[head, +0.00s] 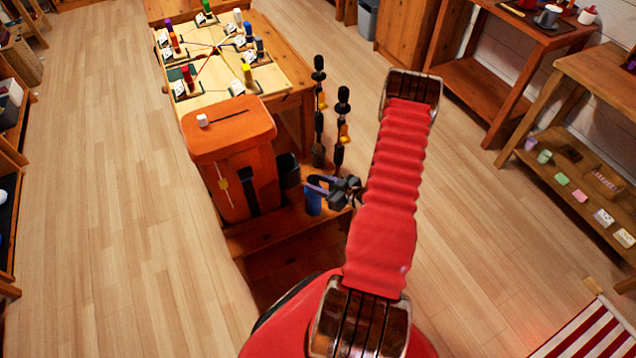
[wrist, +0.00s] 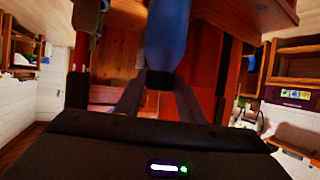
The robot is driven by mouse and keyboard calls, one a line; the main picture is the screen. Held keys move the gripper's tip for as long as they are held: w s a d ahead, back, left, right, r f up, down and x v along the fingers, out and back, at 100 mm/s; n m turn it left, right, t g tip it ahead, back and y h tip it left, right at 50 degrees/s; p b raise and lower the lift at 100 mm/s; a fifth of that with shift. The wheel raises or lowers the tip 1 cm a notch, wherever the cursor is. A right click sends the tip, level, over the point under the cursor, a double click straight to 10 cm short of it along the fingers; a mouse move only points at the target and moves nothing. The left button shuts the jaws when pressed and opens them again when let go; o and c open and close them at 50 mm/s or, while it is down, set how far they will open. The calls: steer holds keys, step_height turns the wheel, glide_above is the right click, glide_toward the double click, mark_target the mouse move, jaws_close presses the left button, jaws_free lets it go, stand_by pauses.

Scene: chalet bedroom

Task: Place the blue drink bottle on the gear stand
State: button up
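The blue drink bottle (head: 313,204) shows in the head view low beside the wooden gear stand (head: 262,232), right of the orange backpack. I cannot tell whether its base touches the wood. My gripper (head: 320,184) is at the bottle's upper part, with its fingers around it. In the wrist view the bottle (wrist: 168,38) hangs down from the top edge of the picture, its dark cap lowest. My gripper's two fingers (wrist: 160,88) show on either side of the cap. Whether they press on it is not clear.
The orange backpack (head: 230,160) stands close left of my gripper. Two trekking poles (head: 340,132) stand upright just behind it. A table with coloured markers and cards (head: 290,85) is farther back. Wooden shelves (head: 585,160) line the right; floor (head: 110,180) is clear at left.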

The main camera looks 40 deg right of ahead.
steer(key=o, duration=0.5)
steer(key=shift+c, duration=0.2)
steer(key=shift+r, duration=0.1)
steer(key=v, duration=1.2)
stand_by(0.6)
